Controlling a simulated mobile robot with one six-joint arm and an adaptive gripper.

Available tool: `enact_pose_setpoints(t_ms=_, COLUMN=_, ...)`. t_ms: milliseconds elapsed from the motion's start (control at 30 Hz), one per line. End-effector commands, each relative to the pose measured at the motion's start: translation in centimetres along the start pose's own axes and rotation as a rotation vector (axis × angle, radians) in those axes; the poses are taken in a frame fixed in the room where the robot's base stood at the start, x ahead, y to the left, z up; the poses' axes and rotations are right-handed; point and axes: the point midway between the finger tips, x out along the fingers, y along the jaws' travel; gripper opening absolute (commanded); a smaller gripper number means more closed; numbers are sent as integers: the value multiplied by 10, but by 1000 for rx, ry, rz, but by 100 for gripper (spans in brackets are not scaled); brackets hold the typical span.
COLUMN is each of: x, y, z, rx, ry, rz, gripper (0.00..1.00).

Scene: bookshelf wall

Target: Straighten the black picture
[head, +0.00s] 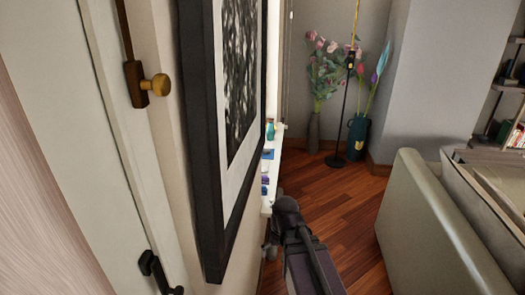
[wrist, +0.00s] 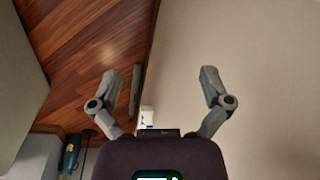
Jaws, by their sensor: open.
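The black picture (head: 207,150) has a thick black frame, a white mat and a dark print. In the head view it hangs on the wall at left centre, seen at a steep angle. Whether it is tilted is hard to tell from here. My gripper (wrist: 160,87) is open and empty in the wrist view, with its two fingers spread apart near the wall. In the head view my arm is at the bottom centre, to the right of the picture's lower part and apart from it. The picture does not show in the wrist view.
A white shelf (head: 272,170) with small objects runs along the wall beyond the picture. A pale sofa (head: 420,215) stands at right. Flower vases (head: 357,133) and a thin lamp (head: 347,110) stand at the back. A brass door knob (head: 160,85) is at left. The wood floor (head: 335,215) between is clear.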

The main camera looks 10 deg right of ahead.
Motion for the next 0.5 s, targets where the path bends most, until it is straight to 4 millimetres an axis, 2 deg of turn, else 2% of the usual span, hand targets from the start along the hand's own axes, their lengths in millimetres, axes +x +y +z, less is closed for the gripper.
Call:
enact_pose_setpoints(t_ms=33, x=-3, y=-1, z=-12, rx=16, ry=-1, rz=-42, gripper=99)
enact_pose_setpoints(t_ms=267, x=-23, y=-9, z=-62, rx=104, ry=-2, rz=-314, gripper=99)
enact_pose_setpoints(t_ms=500, x=-65, y=-4, z=-122, rx=191, ry=16, rz=-648, gripper=99)
